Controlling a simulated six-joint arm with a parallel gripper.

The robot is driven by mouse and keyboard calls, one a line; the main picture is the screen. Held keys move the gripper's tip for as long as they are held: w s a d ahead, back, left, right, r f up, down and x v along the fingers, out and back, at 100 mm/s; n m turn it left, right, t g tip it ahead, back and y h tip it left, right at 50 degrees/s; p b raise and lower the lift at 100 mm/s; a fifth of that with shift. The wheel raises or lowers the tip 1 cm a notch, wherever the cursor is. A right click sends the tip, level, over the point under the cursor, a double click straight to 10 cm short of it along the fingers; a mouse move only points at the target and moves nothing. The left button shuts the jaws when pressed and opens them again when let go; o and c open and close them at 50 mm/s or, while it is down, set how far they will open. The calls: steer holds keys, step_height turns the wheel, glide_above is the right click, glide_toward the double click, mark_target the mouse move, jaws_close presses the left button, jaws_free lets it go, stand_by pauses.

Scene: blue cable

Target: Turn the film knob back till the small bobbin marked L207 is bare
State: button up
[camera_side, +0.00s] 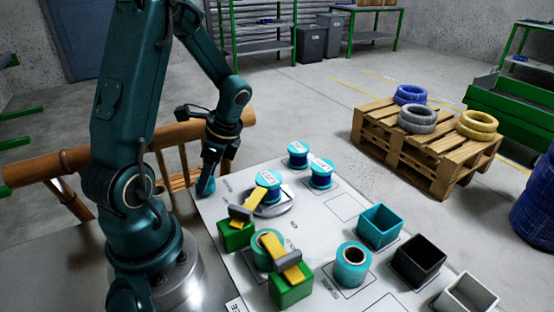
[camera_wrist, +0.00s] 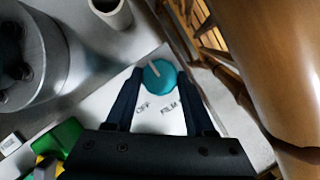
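The film knob (camera_wrist: 160,77) is a teal dial with a white pointer line, beside the printed words OFF and FILM in the wrist view. The line points toward the upper left, away from both words. My gripper (camera_wrist: 160,73) has one dark finger on each side of the knob; I cannot tell whether they touch it. In the side view my gripper (camera_side: 207,178) points down over the knob at the board's left corner. A blue-wound bobbin (camera_side: 268,187) sits on a round plate; two more stand behind it (camera_side: 298,157) (camera_side: 321,178). Their white labels are too small to read.
Two green blocks with yellow-and-grey tops (camera_side: 237,234) (camera_side: 290,290) stand near the plate. Teal rolls (camera_side: 353,267) (camera_side: 262,252) stand nearby. Teal (camera_side: 380,228), black (camera_side: 419,262) and white (camera_side: 467,295) bins line the right side. A bamboo rail (camera_side: 60,165) runs close behind my gripper.

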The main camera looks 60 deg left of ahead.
jaws_close()
steer(key=n, duration=0.2)
steer(key=n+g+h, duration=0.1)
steer(key=n, duration=0.2)
steer(key=shift+a+h, duration=0.1)
steer(key=shift+h, duration=0.2)
steer(key=o, duration=0.9)
jaws_free()
steer(key=shift+c, duration=0.2)
